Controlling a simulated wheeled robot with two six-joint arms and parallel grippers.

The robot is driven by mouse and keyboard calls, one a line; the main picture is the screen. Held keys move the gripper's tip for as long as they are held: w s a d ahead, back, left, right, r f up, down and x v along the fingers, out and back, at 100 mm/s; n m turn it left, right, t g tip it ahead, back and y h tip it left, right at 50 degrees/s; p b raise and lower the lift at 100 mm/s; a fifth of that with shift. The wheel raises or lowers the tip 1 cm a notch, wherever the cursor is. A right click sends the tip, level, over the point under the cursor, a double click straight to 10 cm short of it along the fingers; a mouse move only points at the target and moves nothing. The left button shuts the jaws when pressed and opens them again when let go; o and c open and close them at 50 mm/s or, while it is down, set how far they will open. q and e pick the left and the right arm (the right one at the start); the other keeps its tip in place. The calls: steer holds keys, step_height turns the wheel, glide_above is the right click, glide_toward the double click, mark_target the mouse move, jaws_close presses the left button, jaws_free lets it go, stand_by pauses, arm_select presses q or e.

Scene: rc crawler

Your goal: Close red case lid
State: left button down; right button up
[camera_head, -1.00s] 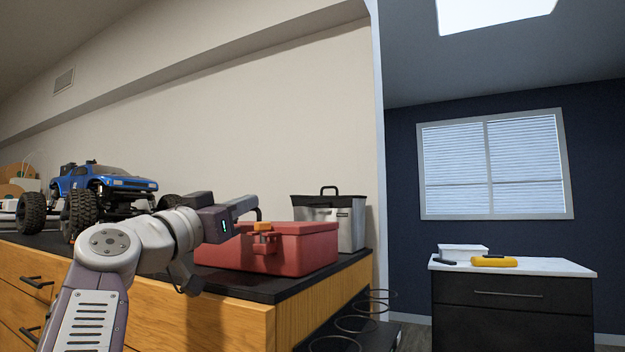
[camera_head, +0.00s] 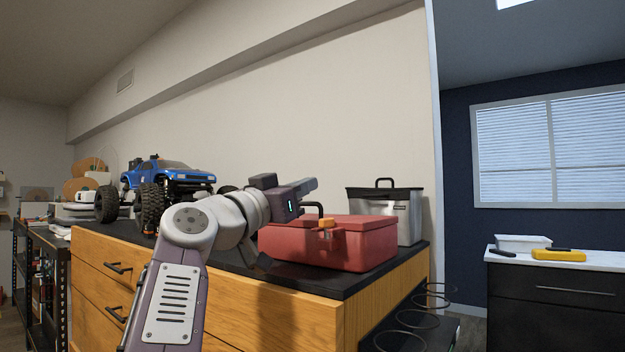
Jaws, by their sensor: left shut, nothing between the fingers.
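The red case (camera_head: 350,248) sits on the dark counter top, near its right end. My left gripper (camera_head: 310,193) is shut and empty, just above the left part of the case. Its fingers point right. I cannot tell whether it touches the lid. My left arm hides the left end of the case. My right gripper is out of view.
A blue crawler truck (camera_head: 168,178) stands on the counter to the left. A silver box with a black lid (camera_head: 400,215) stands behind the case. Wire rings (camera_head: 412,318) jut out beyond the counter's right end. A white-topped cabinet (camera_head: 560,258) stands at right.

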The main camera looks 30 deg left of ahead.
arm_select(q)
steer(key=d+f+b+v, duration=0.1)
steer(key=b+v, duration=0.5)
steer(key=v, duration=0.3)
steer(key=shift+s+a+f, duration=0.25)
steer(key=shift+a, duration=0.1)
